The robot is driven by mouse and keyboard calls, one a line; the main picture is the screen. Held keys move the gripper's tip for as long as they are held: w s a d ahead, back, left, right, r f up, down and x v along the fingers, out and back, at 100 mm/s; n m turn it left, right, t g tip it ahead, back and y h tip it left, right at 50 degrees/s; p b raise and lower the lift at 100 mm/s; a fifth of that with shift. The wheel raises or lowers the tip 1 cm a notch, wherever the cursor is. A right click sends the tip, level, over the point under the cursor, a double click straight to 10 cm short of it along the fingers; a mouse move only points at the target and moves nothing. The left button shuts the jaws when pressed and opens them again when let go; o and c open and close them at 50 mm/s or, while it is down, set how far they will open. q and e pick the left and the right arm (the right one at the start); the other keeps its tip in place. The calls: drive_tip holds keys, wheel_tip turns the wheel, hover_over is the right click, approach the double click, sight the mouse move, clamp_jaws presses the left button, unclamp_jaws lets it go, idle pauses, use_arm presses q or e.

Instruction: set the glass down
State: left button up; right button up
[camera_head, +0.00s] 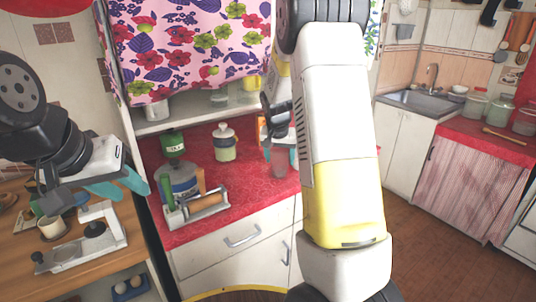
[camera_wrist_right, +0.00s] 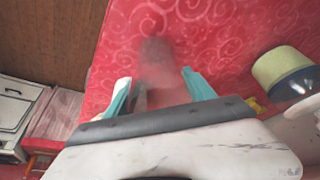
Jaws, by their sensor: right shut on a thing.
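The glass (camera_head: 279,171) is see-through and looks reddish against the red counter (camera_head: 240,195). It is upright in the head view, low over the counter near its right end; I cannot tell whether its base touches. My right gripper (camera_head: 281,156) is shut on it. In the right wrist view the glass (camera_wrist_right: 158,75) is a blurred, see-through shape between the teal fingers of the gripper (camera_wrist_right: 160,88). My left gripper (camera_head: 133,192) is open and empty, at the left above the wooden table.
A cream jar (camera_head: 225,143), a green canister (camera_head: 173,145), a grey pot (camera_head: 180,183) and a rack with a rolling pin (camera_head: 205,204) stand on the counter left of the glass. My right arm hides the counter's right side. A cup (camera_head: 52,227) stands on the wooden table (camera_head: 85,250).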

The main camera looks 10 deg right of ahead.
drive_tip(key=shift+f, duration=0.1)
drive_tip(key=o, duration=1.6)
